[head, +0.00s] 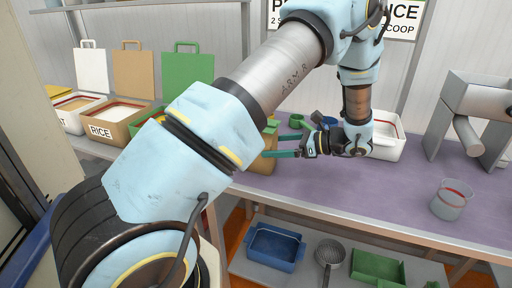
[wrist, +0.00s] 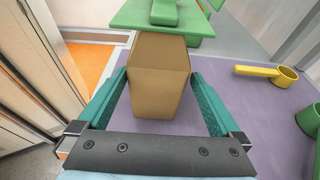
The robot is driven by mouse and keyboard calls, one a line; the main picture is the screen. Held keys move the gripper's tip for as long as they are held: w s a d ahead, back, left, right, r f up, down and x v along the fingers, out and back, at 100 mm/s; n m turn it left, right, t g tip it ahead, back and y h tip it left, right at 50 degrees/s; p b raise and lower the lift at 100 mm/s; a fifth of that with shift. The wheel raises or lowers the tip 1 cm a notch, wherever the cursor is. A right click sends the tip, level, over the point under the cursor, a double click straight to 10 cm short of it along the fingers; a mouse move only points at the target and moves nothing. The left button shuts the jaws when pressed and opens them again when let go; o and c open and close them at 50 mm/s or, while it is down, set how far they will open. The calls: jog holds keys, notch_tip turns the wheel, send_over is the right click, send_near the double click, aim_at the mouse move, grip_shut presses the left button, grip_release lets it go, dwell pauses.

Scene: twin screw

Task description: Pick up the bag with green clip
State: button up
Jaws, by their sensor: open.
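A brown paper bag (wrist: 158,80) stands on the purple tabletop in the wrist view, between the two teal fingers of my gripper (wrist: 162,85). The fingers are open, one along each side, with a small gap showing near the bag's lower part. In the head view the bag (head: 264,163) shows partly behind my arm, at the tips of my gripper (head: 273,146). A green piece (wrist: 165,14) shows at the bag's far end in the wrist view; I cannot tell whether it is a clip on the bag or a separate thing behind it.
A yellow scoop (wrist: 268,73) and a green scoop lie to the right in the wrist view. In the head view, a white tub (head: 388,146) stands behind my wrist and a clear cup (head: 451,200) at the right. A RICE bin (head: 112,122) stands left.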

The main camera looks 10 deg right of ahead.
jog(key=p+x, duration=0.1)
jog(key=x, duration=0.2)
jog(key=p+x, duration=0.1)
jog(key=x, duration=0.1)
jog(key=shift+s+a+r+p, duration=0.1)
jog(key=shift+a+r+p, duration=0.2)
jog(key=shift+r, duration=0.1)
jog(key=shift+w+a+f, duration=0.2)
jog(key=shift+a, duration=0.05)
jog(key=c, duration=1.3)
jog(key=shift+o, duration=0.2)
jog(key=shift+r, duration=0.1)
